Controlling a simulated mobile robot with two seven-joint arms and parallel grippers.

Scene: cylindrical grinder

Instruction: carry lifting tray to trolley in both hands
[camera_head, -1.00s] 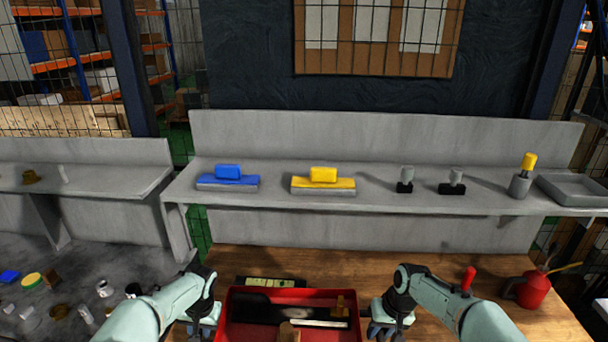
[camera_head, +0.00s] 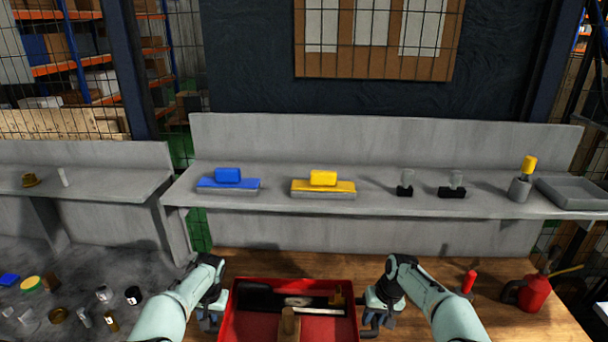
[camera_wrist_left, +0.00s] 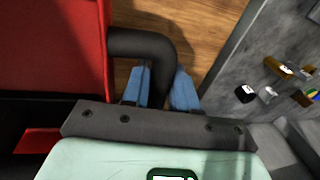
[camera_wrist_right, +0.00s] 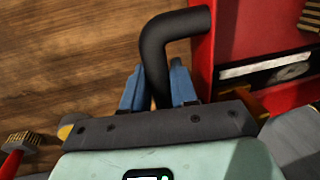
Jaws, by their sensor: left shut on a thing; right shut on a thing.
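The lifting tray is a red open box (camera_head: 290,283) at the bottom centre of the head view, holding several tools. My left gripper (camera_wrist_left: 160,88) is shut on the tray's black bent handle (camera_wrist_left: 146,44), blue fingers either side of the bar. My right gripper (camera_wrist_right: 158,88) is shut on the matching black handle (camera_wrist_right: 176,27) on the tray's other side. In the head view the left gripper (camera_head: 211,318) and right gripper (camera_head: 372,320) flank the tray. The tray's near edge is cut off by the frame. I cannot make out a trolley.
A wooden bench (camera_head: 440,270) lies under and beside the tray. A red oil can (camera_head: 535,293) and a red-handled tool (camera_head: 468,281) stand at right. A grey shelf (camera_head: 380,203) behind holds blue (camera_head: 228,182) and yellow (camera_head: 323,183) blocks. Small items lie on a grey surface (camera_head: 75,270) at left.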

